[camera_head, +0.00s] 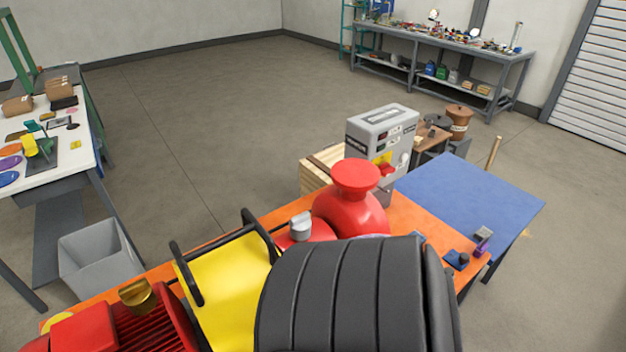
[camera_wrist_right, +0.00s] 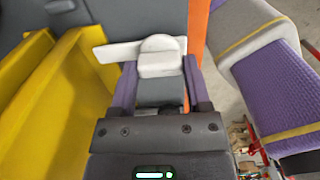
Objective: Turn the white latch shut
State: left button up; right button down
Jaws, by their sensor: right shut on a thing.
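In the right wrist view, the white latch (camera_wrist_right: 118,51) is a flat bar with a rounded hub. The bar lies nearly level across the picture, its left end slightly lower. My right gripper (camera_wrist_right: 160,72) has its two purple fingers on either side of the latch's hub and is shut on it. A grey block shows between the fingers below the hub. In the head view I cannot make out the latch or my right gripper; a large dark ribbed shape covers the front. My left gripper is in neither view.
A yellow guard (camera_head: 225,300) with black rails stands on the orange skid (camera_head: 415,220), beside a red pump (camera_head: 350,210). Yellow walls (camera_wrist_right: 65,105) are close left of my right gripper. A grey control box (camera_head: 383,135) stands behind. The blue table top (camera_head: 480,205) is mostly clear.

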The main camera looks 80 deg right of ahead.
jog(key=shift+c, duration=0.2)
grip_release()
notch_tip(320, 180, up, 10)
jog(key=p, duration=0.5)
